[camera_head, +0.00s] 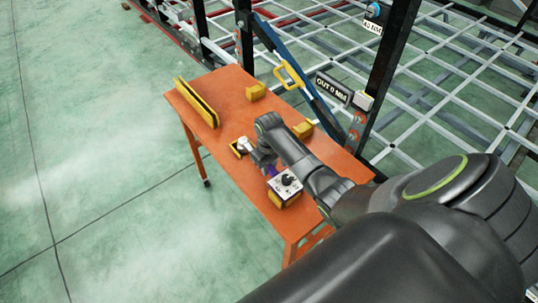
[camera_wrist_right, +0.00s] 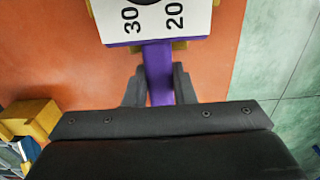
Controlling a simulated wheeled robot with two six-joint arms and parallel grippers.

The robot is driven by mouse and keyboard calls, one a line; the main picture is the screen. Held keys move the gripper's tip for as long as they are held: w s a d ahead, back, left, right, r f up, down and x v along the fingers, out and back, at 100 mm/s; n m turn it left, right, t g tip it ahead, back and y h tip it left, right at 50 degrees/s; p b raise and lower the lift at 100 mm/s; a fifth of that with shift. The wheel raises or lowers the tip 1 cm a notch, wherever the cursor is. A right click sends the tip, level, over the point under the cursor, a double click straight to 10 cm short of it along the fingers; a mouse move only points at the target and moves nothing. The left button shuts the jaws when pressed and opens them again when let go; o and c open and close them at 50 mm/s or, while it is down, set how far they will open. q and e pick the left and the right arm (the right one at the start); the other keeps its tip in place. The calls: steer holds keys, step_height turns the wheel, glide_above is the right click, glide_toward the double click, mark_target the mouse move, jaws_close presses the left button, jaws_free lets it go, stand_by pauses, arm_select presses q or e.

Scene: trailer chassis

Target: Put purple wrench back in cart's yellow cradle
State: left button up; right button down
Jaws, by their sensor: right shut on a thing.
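The purple wrench has a purple handle (camera_wrist_right: 158,72) and a white head with a black dial (camera_head: 287,185). In the right wrist view the head (camera_wrist_right: 150,22) shows the numbers 30 and 20. My right gripper (camera_head: 266,168) is shut on the handle, just behind the head. It also shows in the wrist view (camera_wrist_right: 160,88), one finger on each side of the handle. Yellow parts of a cradle (camera_head: 280,202) show under the head; I cannot tell whether the head rests on them. My left gripper is not in view.
The orange cart top (camera_head: 225,92) also holds a long yellow-and-black holder (camera_head: 197,103), yellow blocks (camera_head: 256,91) (camera_head: 302,130) and a small yellow-edged black pad (camera_head: 238,149) with a white item beside it. A chassis frame with a dark post (camera_head: 387,75) stands behind the cart.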

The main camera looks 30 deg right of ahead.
steer(key=shift+r+p, duration=0.1)
steer(key=shift+p, duration=0.7)
stand_by(0.9)
steer(key=c, duration=0.6)
jaws_free()
steer(key=shift+s, duration=0.1)
steer(key=shift+c, duration=0.2)
step_height(320, 180, up, 6)
steer(key=p, duration=0.6)
steer(key=shift+f, duration=0.25)
steer(key=shift+r+p, duration=0.65)
steer(key=shift+r, duration=0.55)
steer(key=shift+f, duration=0.1)
